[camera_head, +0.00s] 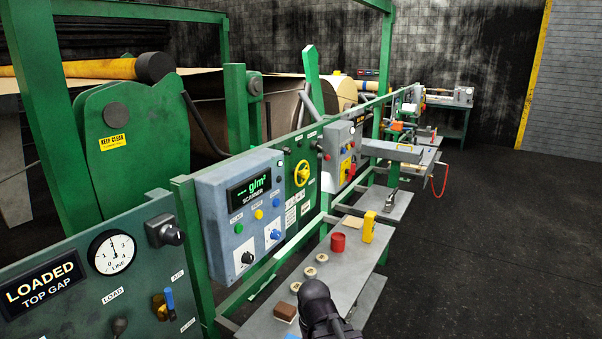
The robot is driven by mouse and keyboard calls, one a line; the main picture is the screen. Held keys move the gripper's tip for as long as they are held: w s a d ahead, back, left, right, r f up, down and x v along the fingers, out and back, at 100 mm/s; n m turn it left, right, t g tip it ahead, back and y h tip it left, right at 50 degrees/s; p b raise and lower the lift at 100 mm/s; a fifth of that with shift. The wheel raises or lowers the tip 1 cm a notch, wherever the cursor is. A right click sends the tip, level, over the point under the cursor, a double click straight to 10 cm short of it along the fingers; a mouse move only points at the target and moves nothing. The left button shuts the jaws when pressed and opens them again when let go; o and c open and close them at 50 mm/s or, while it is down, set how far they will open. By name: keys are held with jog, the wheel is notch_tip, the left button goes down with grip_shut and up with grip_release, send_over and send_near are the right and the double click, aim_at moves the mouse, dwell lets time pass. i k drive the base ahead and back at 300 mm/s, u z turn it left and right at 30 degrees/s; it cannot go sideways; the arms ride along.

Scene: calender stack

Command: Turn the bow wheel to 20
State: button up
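The yellow handwheel (301,173), which I take to be the bow wheel, is on a green panel right of the grey scanner box. Its scale is too small to read, so I cannot tell its setting. A black rounded end of my arm, seemingly my gripper (316,300), shows at the bottom edge, over the grey bench. It is below the wheel in the picture and clear of it. Its fingers are hidden, so I cannot see whether it is open or holds anything.
The grey bench (345,272) carries a red cylinder (338,243), a yellow device (369,226), pale rings and a brown block (284,311). The scanner box (240,215) and a grey box with a red knob (342,152) flank the wheel. Dark floor (500,250) at right is clear.

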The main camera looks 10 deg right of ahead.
aim_at(304, 173)
jog(key=z, duration=0.15)
jog(key=i, duration=1.2)
jog(key=z, duration=0.65)
